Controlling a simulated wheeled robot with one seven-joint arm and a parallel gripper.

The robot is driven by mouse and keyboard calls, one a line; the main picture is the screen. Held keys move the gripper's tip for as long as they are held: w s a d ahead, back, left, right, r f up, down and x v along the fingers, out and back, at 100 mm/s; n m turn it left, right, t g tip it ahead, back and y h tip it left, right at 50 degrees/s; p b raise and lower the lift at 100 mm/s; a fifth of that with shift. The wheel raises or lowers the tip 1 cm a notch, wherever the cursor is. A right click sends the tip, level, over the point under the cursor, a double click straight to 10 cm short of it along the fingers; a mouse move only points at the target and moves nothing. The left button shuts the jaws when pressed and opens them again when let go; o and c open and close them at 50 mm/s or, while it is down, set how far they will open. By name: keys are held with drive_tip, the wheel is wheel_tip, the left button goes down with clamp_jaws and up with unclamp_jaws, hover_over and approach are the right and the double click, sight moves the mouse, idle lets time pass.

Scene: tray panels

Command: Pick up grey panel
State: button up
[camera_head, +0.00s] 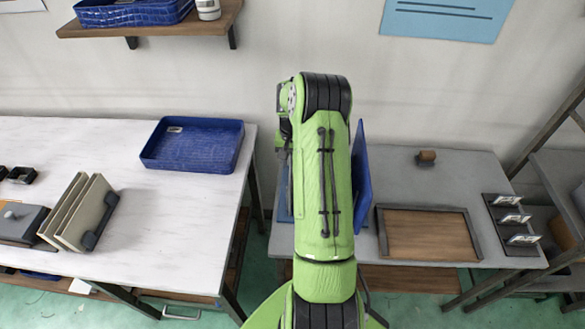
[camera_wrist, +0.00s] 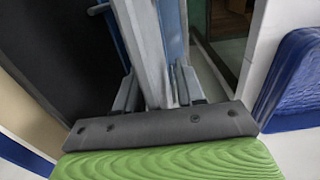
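My gripper (camera_wrist: 160,92) shows at the bottom middle of the wrist view. Its two short grey fingers stand on either side of a light grey upright piece (camera_wrist: 147,45), seen nearly edge-on, which looks like a grey panel. I cannot tell whether the fingers press on it. In the head view my green arm reaches over the left part of the grey table and hides the gripper and most of what is at it. A blue upright panel (camera_head: 361,178) stands just right of the arm. Two beige-grey panels (camera_head: 84,214) lean in a dark holder on the white table.
A blue tray (camera_head: 192,166) lies on the white table and also shows at the right of the wrist view (camera_wrist: 297,85). A wood-bottomed tray with a dark rim (camera_head: 474,234) and a dark rack (camera_head: 511,218) are on the grey table. A gap separates the two tables.

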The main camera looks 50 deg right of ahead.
drive_tip(key=shift+r, duration=0.1)
drive_tip(key=shift+c, duration=0.3)
clamp_jaws()
